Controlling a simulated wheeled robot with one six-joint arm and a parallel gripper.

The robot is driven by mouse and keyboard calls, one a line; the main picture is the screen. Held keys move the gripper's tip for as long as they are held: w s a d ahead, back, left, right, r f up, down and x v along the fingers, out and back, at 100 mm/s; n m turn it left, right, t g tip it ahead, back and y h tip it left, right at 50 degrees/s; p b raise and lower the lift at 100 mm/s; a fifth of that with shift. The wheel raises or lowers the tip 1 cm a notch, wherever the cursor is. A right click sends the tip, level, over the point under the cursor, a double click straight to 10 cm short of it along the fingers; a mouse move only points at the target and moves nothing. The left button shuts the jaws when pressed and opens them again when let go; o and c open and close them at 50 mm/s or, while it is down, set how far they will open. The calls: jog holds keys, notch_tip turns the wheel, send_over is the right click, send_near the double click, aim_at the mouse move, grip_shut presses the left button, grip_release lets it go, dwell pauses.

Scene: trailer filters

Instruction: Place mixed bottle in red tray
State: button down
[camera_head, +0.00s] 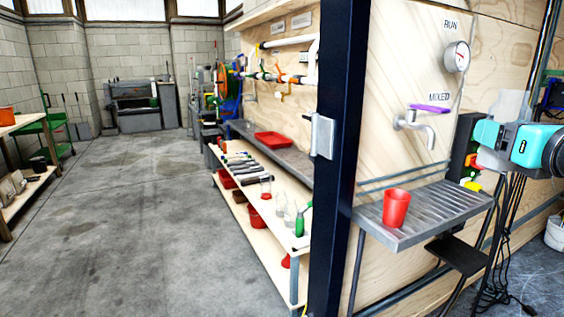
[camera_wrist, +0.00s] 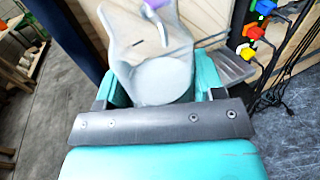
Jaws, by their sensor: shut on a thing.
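A translucent, nearly clear bottle (camera_wrist: 165,80) is between the teal fingers of my gripper (camera_wrist: 158,92) in the wrist view, with a round grey face towards the camera. In the head view my gripper (camera_head: 492,134) is at the right, right of the tap, shut on the bottle (camera_head: 511,106), which shows only faintly there. Whether it holds liquid I cannot tell. The red tray (camera_head: 272,139) lies on the grey shelf along the wall, beyond the dark post and well left of my gripper.
A tap (camera_head: 414,124) with a purple handle, marked MIXED, is on the wood panel. A red cup (camera_head: 396,208) stands on the metal drain shelf (camera_head: 430,214) below. A dark post (camera_head: 341,150) stands between. A lower bench (camera_head: 262,205) holds bottles and tools. The floor at left is clear.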

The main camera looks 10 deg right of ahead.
notch_tip(320, 180, up, 19)
jog(key=p, duration=1.7)
jog(key=shift+r, duration=0.15)
